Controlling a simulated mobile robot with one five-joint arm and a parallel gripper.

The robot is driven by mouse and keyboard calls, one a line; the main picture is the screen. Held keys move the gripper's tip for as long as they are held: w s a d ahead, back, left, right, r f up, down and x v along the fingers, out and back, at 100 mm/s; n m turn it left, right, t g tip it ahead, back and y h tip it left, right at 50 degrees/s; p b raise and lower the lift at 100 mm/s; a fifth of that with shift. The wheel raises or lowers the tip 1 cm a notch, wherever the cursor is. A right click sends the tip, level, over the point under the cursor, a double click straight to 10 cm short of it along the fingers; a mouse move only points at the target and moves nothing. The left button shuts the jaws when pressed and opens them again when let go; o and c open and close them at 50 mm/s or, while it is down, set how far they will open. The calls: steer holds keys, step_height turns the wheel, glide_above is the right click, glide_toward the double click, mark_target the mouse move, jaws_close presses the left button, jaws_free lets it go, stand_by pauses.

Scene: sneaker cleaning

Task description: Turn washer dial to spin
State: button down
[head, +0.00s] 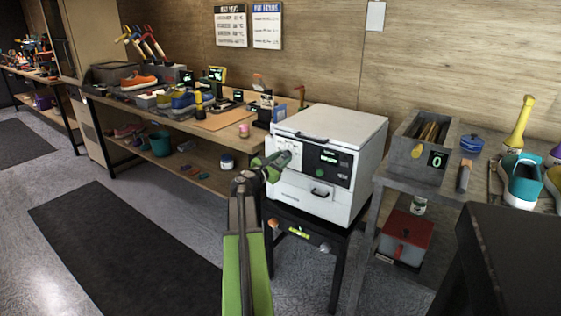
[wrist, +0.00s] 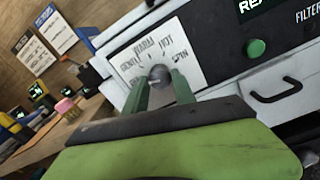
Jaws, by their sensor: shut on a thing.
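The washer (head: 322,150) is a white box with a black front panel, standing on a black stand. In the wrist view its grey dial (wrist: 159,75) sits on a white plate (wrist: 150,58) marked with words including WARM, HOT and SPIN. My gripper (wrist: 160,88) has its green fingers on either side of the dial and is shut on it. The dial's pointer direction is too small to tell. In the head view my gripper (head: 277,160) reaches the left part of the washer front and hides the dial.
A green button (wrist: 256,48) and a black handle (wrist: 277,92) are right of the dial. A workbench (head: 226,132) with shoes and tools stands left. A grey table (head: 455,192) with a bin and bottles stands right. A dark mat (head: 125,245) lies on open floor.

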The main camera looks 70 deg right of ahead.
steer(key=m, duration=0.4)
steer(key=shift+w+d, duration=0.15)
steer(key=shift+w, duration=0.1)
steer(key=m, duration=0.8)
steer(key=shift+w+m, duration=0.1)
steer(key=shift+m, duration=0.2)
steer(key=m, duration=0.3)
steer(key=shift+m, duration=0.4)
steer(key=m, duration=0.7)
steer(key=shift+r+g, duration=0.1)
steer(key=shift+g, duration=0.3)
steer(key=m, duration=0.4)
steer(key=shift+m, duration=1.7)
